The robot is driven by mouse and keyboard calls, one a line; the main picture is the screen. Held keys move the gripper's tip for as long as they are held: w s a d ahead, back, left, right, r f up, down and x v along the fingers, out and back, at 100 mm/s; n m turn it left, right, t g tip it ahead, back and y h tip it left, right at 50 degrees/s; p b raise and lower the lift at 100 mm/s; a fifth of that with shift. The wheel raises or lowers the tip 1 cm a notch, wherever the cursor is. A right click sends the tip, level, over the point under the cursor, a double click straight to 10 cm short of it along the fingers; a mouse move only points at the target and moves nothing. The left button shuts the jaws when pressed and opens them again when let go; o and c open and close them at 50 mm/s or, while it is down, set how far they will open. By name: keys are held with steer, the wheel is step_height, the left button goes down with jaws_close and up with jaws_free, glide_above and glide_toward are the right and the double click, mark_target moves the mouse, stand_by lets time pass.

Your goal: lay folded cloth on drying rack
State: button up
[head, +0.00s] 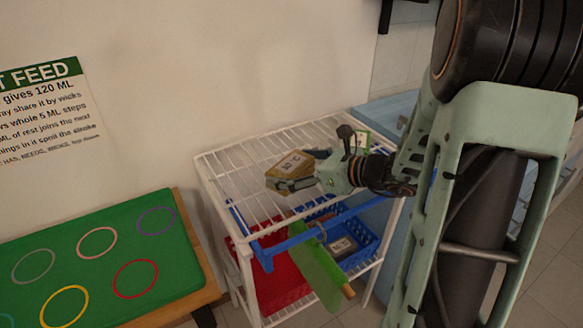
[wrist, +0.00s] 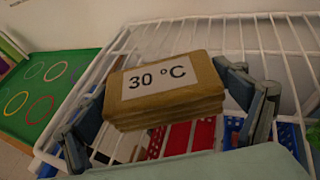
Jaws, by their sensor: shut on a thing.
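The folded cloth (wrist: 165,105) is a tan-brown stacked block with a white label reading "30 °C". In the head view the cloth (head: 290,165) is over the top of the white wire drying rack (head: 215,175). My gripper (wrist: 165,118) is shut on the cloth, with one dark finger at each side. In the head view my gripper (head: 293,182) reaches in from the right. The rack's bars (wrist: 240,35) show behind and around the cloth. I cannot tell whether the cloth touches the bars; its underside is hidden.
A red bin (head: 275,275) and a blue basket (head: 365,235) sit on the rack's lower level. A green mat (head: 80,265) with coloured rings lies left. The rack top's left part is clear.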

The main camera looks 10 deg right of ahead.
steer(key=shift+f, duration=0.25)
steer(key=o, duration=1)
steer(key=shift+r, duration=0.1)
steer(key=shift+r, duration=0.1)
steer(key=shift+r, duration=0.2)
steer(key=p+v, duration=0.2)
steer(key=v, duration=1)
steer(key=shift+a+f, duration=0.1)
steer(key=shift+a, duration=0.1)
